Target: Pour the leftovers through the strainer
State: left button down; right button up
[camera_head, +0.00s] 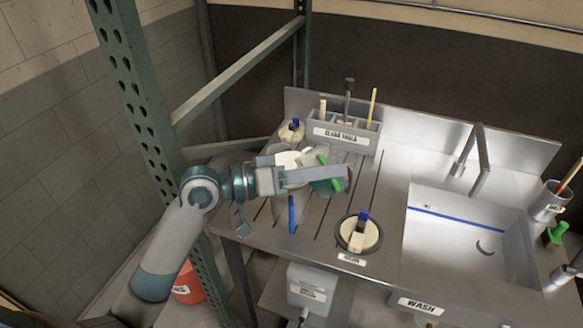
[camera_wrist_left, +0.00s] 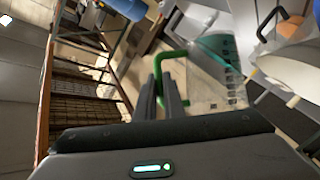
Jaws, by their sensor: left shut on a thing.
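My left gripper (camera_head: 340,174) reaches in from the left over the metal counter. In the left wrist view, its fingers (camera_wrist_left: 161,82) are shut on the green handle (camera_wrist_left: 172,55) of a clear jug (camera_wrist_left: 215,80) with dark markings and teal contents. In the head view the jug (camera_head: 328,187) is mostly behind the gripper and looks tilted; I cannot tell whether liquid is leaving it. A pale round piece (camera_head: 288,159), perhaps the strainer, sits at the top of a translucent vessel (camera_head: 281,207) with a blue handle (camera_head: 291,215). My gripper partly hides both.
A tool caddy (camera_head: 340,134) stands behind the gripper. The sink (camera_head: 460,238) and faucet (camera_head: 470,160) are at the right. A green rack post (camera_head: 140,90) stands at the left.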

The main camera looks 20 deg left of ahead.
pick_arm(q)
jog(key=shift+s+a+r, duration=0.1)
jog(key=shift+a+r, duration=0.05)
pick_arm(e)
jog(key=shift+s+f, duration=0.1)
jog(key=shift+f, duration=0.05)
pick_arm(q)
jog(key=shift+w+n+h+b, duration=0.25)
jog(key=shift+n+h+b, duration=0.05)
jog(key=shift+n+h, duration=0.1)
pick_arm(e)
jog(key=shift+d+f, duration=0.15)
jog(key=shift+d, duration=0.15)
pick_arm(q)
jog(key=shift+s+a, duration=0.15)
jog(key=shift+a, duration=0.05)
pick_arm(e)
jog(key=shift+d+f, duration=0.15)
pick_arm(q)
jog(key=shift+w+n, duration=0.25)
jog(key=shift+n, duration=0.05)
pick_arm(e)
jog(key=shift+f, duration=0.1)
